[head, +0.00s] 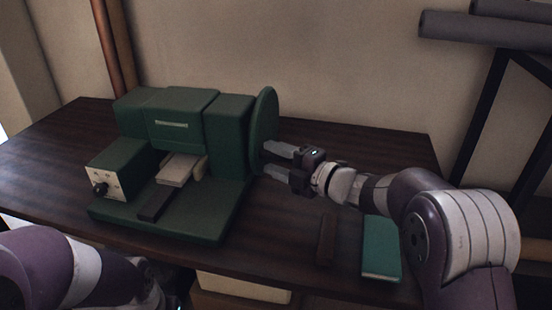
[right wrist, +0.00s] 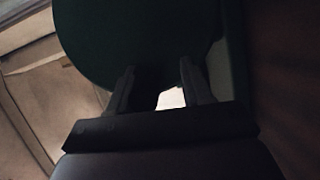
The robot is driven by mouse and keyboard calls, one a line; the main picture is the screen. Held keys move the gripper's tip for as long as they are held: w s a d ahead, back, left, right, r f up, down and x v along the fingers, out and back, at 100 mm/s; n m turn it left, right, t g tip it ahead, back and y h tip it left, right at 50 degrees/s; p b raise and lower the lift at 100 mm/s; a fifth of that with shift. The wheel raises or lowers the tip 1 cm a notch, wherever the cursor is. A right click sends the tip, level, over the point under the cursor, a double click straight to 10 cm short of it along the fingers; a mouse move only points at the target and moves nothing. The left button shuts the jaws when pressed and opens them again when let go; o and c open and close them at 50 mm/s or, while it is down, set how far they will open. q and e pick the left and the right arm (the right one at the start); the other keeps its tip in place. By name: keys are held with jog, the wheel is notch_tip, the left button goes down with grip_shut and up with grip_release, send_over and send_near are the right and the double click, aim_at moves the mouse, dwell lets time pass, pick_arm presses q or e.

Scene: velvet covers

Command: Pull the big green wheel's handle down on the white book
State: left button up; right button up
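The green press (head: 225,125) stands on the table with its big green wheel (head: 264,125) upright on the right side. The wheel's dark green disc (right wrist: 140,35) fills the top of the right wrist view. I cannot make out its handle clearly. The white book (head: 178,168) lies flat in the press, under the raised middle part. My right gripper (head: 268,161) is open beside the wheel's right face, its fingers pointing left at it. In the right wrist view the fingers (right wrist: 158,68) are apart; I cannot tell whether they touch anything.
A control box with a black knob (head: 100,188) sits at the press's left. A dark bar (head: 154,203) lies on its base. A teal book (head: 381,248) and a brown block (head: 326,238) lie at the table's front right. A dark rack stands at right.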

jog(key=shift+d, duration=0.1)
jog(key=v, duration=1.2)
jog(key=shift+d, duration=0.25)
jog(key=shift+s+r, duration=0.1)
jog(key=shift+s, duration=0.05)
